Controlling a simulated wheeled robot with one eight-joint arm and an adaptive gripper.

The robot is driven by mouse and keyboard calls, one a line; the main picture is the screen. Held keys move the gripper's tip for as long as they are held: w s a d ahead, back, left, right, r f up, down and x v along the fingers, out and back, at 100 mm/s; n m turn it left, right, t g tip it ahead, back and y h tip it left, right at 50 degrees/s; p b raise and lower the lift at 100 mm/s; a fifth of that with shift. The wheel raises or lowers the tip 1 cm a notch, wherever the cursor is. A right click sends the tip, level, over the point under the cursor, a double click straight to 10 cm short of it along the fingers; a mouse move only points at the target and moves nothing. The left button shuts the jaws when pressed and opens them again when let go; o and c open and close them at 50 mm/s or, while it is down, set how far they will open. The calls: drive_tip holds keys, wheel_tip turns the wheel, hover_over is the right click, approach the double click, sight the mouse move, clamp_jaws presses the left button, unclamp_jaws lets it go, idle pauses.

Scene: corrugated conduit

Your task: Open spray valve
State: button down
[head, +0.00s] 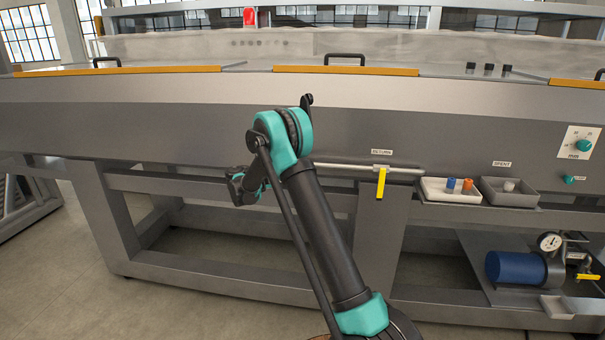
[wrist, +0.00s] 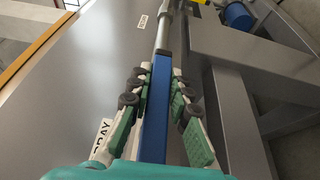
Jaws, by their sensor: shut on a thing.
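The spray valve's blue lever (wrist: 154,125) runs lengthwise between the fingers of my gripper (wrist: 153,88) in the wrist view. My gripper is shut on this lever, with green pads on both sides of it. In the picture the lever lines up with the grey pipe (wrist: 165,32) beyond it. A partly covered label (wrist: 103,132) ending in "RAY" is on the panel beside my left finger. In the head view my arm hides the blue lever, and the fingers cannot be made out there.
A yellow lever (head: 381,184) hangs down from the pipe (head: 345,167) under the RETURN label (head: 381,152). A white tray (head: 450,191) with coloured pieces and a grey tray (head: 509,193) sit to the right. A blue pump (head: 513,267) is low down. Frame legs (head: 380,232) stand below.

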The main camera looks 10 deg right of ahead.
drive_tip(key=c, duration=1.4)
unclamp_jaws()
drive_tip(key=shift+a, duration=0.15)
drive_tip(key=a, duration=0.7)
drive_tip(key=shift+s+a, duration=0.1)
drive_tip(key=shift+a, duration=0.05)
drive_tip(key=shift+s, duration=0.1)
